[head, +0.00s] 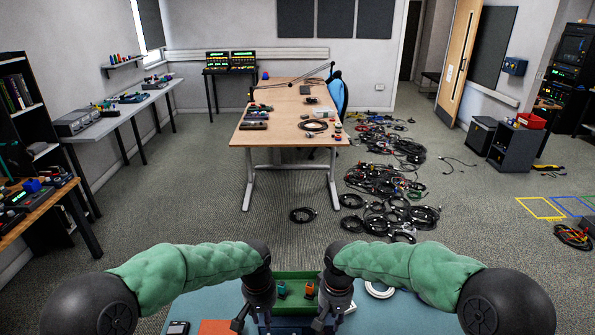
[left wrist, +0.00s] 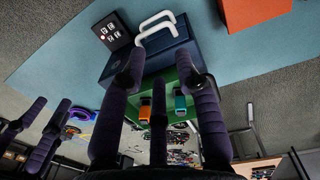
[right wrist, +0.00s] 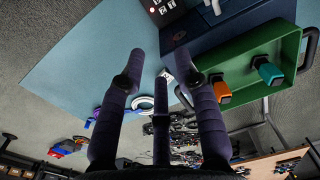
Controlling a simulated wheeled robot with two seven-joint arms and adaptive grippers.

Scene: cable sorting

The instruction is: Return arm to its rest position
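My left gripper (head: 252,320) hangs at the left front of a green tray (head: 296,275) at the near table. My right gripper (head: 328,318) hangs at the tray's right front. In the left wrist view my left gripper's fingers (left wrist: 158,78) are spread with nothing between them. In the right wrist view my right gripper's fingers (right wrist: 161,75) are also spread and empty. An orange connector (head: 309,290) and a teal connector (head: 282,289) lie in the tray; both show in the right wrist view too.
A dark blue box with a pale handle (left wrist: 150,62) sits beside the tray. The near table (head: 190,306) has a blue-green top with an orange patch (head: 215,327), a small black device (head: 178,327) and a white ring (head: 380,289). Cable coils (head: 385,180) cover the floor beyond.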

